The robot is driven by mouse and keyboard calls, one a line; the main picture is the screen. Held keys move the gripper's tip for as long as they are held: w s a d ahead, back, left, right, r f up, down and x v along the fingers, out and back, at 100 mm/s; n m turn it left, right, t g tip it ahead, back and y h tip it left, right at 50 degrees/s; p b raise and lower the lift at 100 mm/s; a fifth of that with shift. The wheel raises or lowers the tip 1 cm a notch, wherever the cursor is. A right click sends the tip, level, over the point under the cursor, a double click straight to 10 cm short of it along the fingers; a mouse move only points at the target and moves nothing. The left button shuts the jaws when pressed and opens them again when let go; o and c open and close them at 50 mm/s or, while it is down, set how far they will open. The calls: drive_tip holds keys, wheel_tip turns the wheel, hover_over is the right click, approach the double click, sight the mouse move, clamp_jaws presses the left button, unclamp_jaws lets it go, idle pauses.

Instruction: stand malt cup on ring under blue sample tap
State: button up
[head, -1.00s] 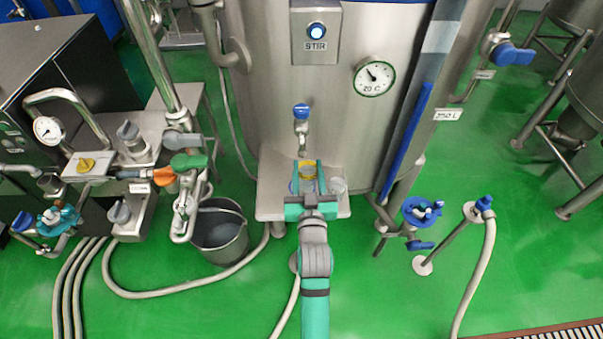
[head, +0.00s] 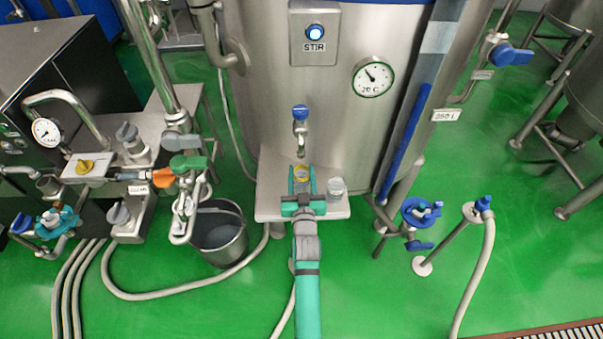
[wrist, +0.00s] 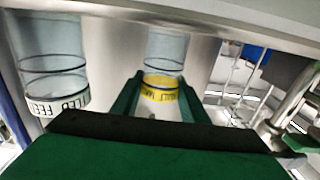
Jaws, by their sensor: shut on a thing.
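A clear cup with a yellow band (head: 302,171), which I take for the malt cup, stands between my fingers. It also shows in the wrist view (wrist: 162,82), but its label is too small to read surely. My gripper (head: 302,180) is shut on this cup from the front. I cannot tell whether the cup touches the shelf. The blue sample tap (head: 300,113) is on the tank front above and behind the cup, its spout pointing down. The ring under the tap is not clearly visible; the cup and fingers cover that area.
A second clear cup (head: 337,187) stands close to the right of my gripper on the steel shelf (head: 270,206). Its white label band shows in the wrist view (wrist: 58,104). The tank wall (head: 345,130) rises behind. A bucket (head: 219,235) stands on the floor at left.

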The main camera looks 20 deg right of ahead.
drive_tip(key=o, duration=1.1)
drive_tip(key=shift+f, duration=0.15)
drive_tip(key=shift+s+r, duration=0.1)
drive_tip(key=shift+r, duration=0.1)
drive_tip(key=s+a+f+n+y, duration=0.1)
drive_tip(key=s+a, duration=0.3)
drive_tip(key=s, duration=0.5)
drive_tip(key=s+a+f+y, duration=0.15)
drive_tip(key=s+a, duration=0.25)
drive_tip(key=s, duration=0.5)
drive_tip(key=s+a+f+n, duration=0.15)
drive_tip(key=s+a, duration=0.35)
drive_tip(key=s, duration=0.5)
drive_tip(key=s+a+r, duration=0.1)
drive_tip(key=s+a, duration=0.1)
drive_tip(key=s, duration=0.3)
drive_tip(key=s+a+r+g+y, duration=0.1)
drive_tip(key=s+a+r, duration=0.1)
drive_tip(key=s, duration=0.4)
drive_tip(key=s+a+r+g+y, duration=0.1)
drive_tip(key=s+a+r, duration=0.1)
drive_tip(key=s, duration=0.4)
drive_tip(key=shift+s+a+n+y, duration=0.1)
drive_tip(key=shift+a+n+y, duration=0.15)
drive_tip(key=shift+a+n, duration=0.1)
